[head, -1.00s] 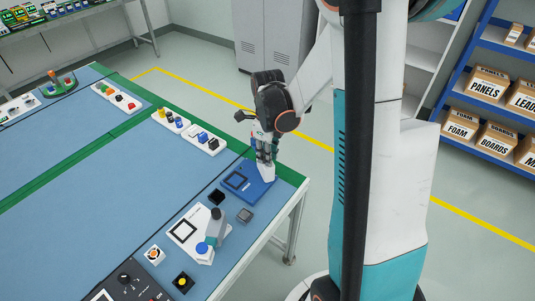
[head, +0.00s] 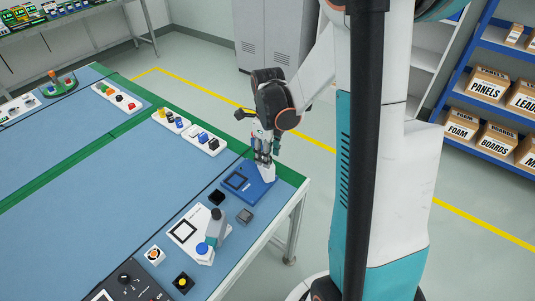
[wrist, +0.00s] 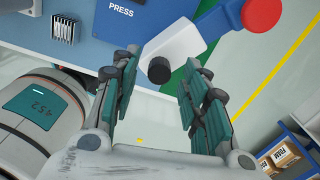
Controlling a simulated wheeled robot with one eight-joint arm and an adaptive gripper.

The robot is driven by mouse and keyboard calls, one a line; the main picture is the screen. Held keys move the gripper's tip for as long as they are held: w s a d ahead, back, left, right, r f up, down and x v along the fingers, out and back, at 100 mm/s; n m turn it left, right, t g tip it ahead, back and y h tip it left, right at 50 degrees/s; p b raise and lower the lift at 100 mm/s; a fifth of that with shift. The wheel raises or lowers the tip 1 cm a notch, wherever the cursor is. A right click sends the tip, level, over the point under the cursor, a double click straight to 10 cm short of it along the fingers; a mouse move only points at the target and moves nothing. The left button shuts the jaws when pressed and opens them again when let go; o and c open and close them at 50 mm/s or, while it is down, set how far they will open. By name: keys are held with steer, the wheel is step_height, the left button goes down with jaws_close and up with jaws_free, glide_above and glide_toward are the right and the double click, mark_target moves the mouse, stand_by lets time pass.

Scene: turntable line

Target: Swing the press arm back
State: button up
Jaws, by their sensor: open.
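The press has a blue base plate (head: 240,190) with a dark square frame, at the right end of the table. Its white arm part (head: 267,174) stands at the plate's far right corner, partly hidden by my gripper (head: 263,155). In the wrist view the plate (wrist: 140,14) reads "PRESS". The press arm (wrist: 178,42) shows a white body with a black knob (wrist: 159,70), and a blue part with a round red end (wrist: 262,14). My gripper (wrist: 162,62) is open, with the knob between its fingertips in the picture. I cannot tell if they touch.
A second white fixture (head: 185,246) with a grey, blue-capped arm stands nearer on the table. A black block (head: 216,197) and a grey block (head: 245,215) lie between the two. White trays with coloured parts (head: 204,143) line the far side. Open floor lies beyond the right edge.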

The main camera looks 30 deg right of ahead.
step_height(320, 180, up, 12)
steer(key=shift+f, duration=0.25)
stand_by(0.6)
